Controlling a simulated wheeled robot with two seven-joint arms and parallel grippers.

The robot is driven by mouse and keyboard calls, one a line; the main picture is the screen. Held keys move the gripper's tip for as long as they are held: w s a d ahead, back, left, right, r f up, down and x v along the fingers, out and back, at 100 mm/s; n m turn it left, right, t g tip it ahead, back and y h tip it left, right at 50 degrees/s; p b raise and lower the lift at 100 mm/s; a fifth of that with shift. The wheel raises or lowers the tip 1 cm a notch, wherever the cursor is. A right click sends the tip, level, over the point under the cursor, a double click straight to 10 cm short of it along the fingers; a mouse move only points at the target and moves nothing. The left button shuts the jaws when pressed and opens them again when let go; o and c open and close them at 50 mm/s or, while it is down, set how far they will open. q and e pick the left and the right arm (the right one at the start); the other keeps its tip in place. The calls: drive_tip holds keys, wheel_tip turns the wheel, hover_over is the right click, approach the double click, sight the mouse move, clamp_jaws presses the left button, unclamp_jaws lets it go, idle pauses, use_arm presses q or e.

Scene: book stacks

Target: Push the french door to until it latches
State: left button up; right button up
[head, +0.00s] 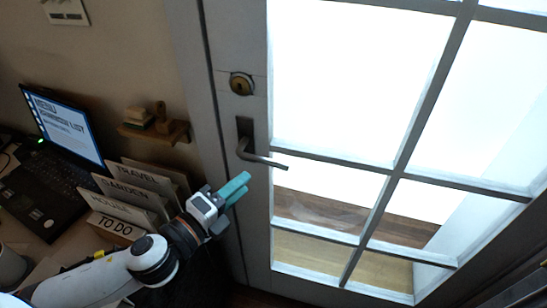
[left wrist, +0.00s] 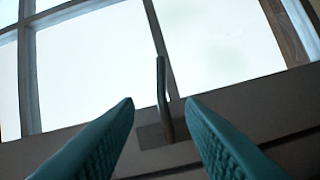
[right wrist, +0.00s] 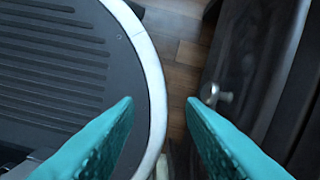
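The french door (head: 256,205) has a grey frame and several bright glass panes. It stands close to the jamb at its left, and I cannot tell whether it is latched. Its dark lever handle (head: 262,158) points right, below a round brass lock (head: 241,83). My left gripper (head: 242,184) is just below and left of the lever, apparently in front of the door stile. In the left wrist view the lever (left wrist: 162,95) shows beyond the two open teal fingers (left wrist: 160,110), with nothing held. My right gripper (right wrist: 160,110) is open and empty, outside the head view.
A desk at the left holds a laptop (head: 62,125), lettered signs (head: 140,185) and a cup (head: 10,265). A small wooden shelf (head: 155,131) is on the wall beside the jamb. The right wrist view shows dark furniture with a knob (right wrist: 222,96) and wooden floor (right wrist: 182,55).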

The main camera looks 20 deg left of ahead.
use_arm(q)
drive_tip(key=p, duration=0.3)
hover_over(274, 157)
drive_tip(key=s+d, duration=0.1)
drive_tip(key=s, duration=0.4)
drive_tip(key=shift+s+d+f, duration=0.1)
drive_tip(key=shift+d+f, duration=0.1)
clamp_jaws()
